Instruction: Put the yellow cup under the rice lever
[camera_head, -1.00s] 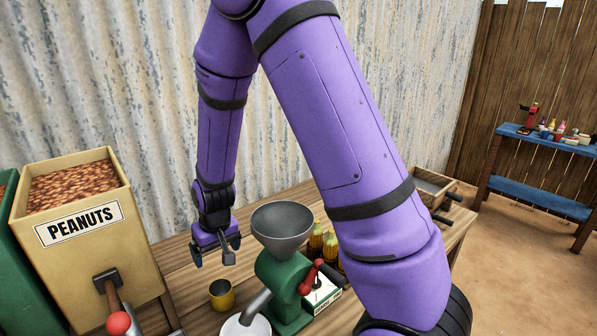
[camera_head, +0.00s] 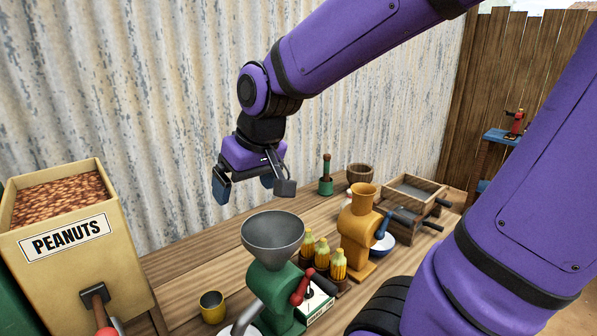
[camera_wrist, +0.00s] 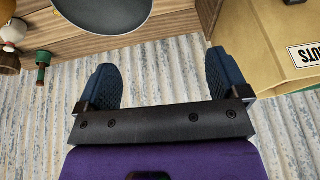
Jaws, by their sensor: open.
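The yellow cup (camera_head: 213,307) stands upright on the wooden counter in the head view, between the peanuts bin and the green grinder. My gripper (camera_head: 252,190) is open and empty. It hangs in the air above and behind the green grinder's grey funnel, well above the cup. In the wrist view my gripper (camera_wrist: 163,85) shows two blue finger pads apart with nothing between them. No rice lever can be made out. A lever with a red knob (camera_head: 105,331) shows partly on the peanuts bin (camera_head: 60,285).
The green grinder (camera_head: 270,285) with its grey funnel (camera_head: 273,232) stands beside the cup. Several corn cobs (camera_head: 323,254), an orange grinder (camera_head: 359,228) and a wooden box (camera_head: 415,190) stand to the right. A corrugated wall (camera_head: 120,90) is behind the counter.

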